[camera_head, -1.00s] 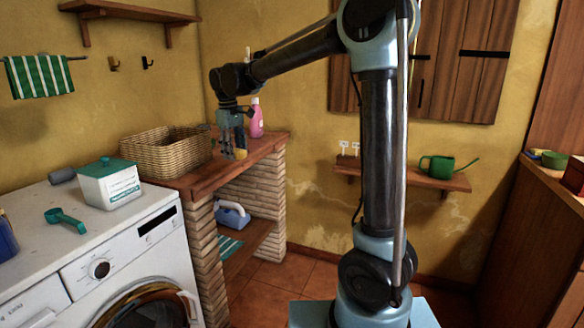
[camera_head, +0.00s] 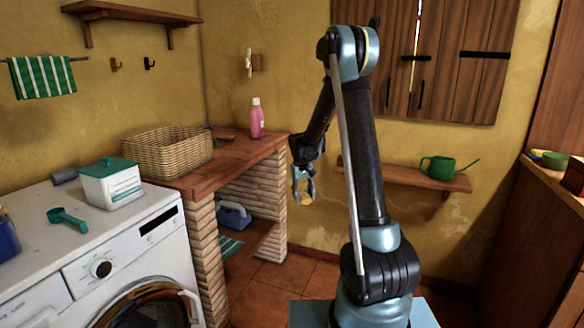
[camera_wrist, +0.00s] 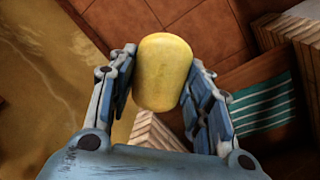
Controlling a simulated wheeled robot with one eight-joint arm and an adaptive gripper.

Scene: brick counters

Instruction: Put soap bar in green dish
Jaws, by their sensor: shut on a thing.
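A yellow soap bar (camera_wrist: 164,72) is between the two fingers of my gripper (camera_wrist: 160,90) in the wrist view, and the fingers are shut on it. In the head view my gripper (camera_head: 303,188) hangs just right of the brick counter, with a bit of the soap (camera_head: 306,200) showing at its tips. The soap is in the air above the tiled floor. A small green dish (camera_head: 555,160) sits on the wooden counter at the far right, well apart from my gripper; its inside is not clear.
The brick counter (camera_head: 200,180) holds a wicker basket (camera_head: 165,152) and a pink bottle (camera_head: 257,120). A wall shelf (camera_head: 400,178) with a green watering can (camera_head: 440,167) is behind my arm. A washing machine (camera_head: 95,250) is at left. Other items crowd the right counter (camera_head: 530,230).

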